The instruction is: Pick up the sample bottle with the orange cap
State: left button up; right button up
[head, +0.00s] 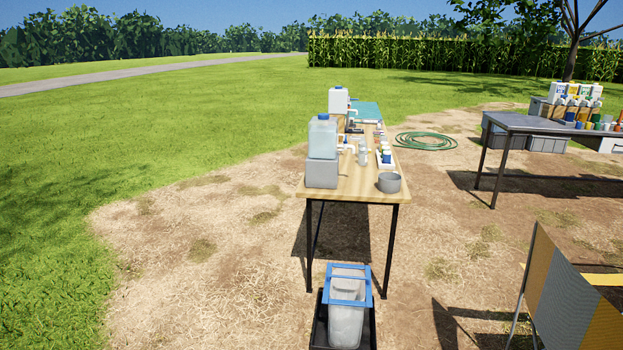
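No bottle with a clearly orange cap can be singled out at this distance. On the wooden table (354,187) ahead, small clear bottles (363,156) stand near the middle. Beside them on the right is a white rack of small bottles (385,157), some with blue parts and small reddish spots. On the metal table (530,123) at the far right, several bottles and containers (577,101) show white, yellow, orange, blue and green colours, too small to tell apart. Neither of my grippers is in view.
A water container on a grey block (321,174) and a grey bowl (389,183) stand at the wooden table's near end. A blue-rimmed bin (346,322) is in front. A green hose (425,141) lies behind right. A striped board (575,300) stands near right. Open ground lies left.

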aim_at(363, 153)
jog(key=i+l+u, duration=0.4)
jog(key=i+l, duration=0.45)
jog(key=l, duration=0.4)
jog(key=i+l+u, duration=0.45)
jog(key=i+l, duration=0.25)
jog(key=l, duration=0.75)
jog(key=i+l+u, duration=0.4)
jog(key=l, duration=1.2)
jog(key=i+l+u, duration=0.15)
jog(key=l+u, duration=0.3)
jog(key=l, duration=1.3)
jog(key=k+l+u, duration=0.1)
jog(key=l+u, duration=0.3)
jog(key=l, duration=1.35)
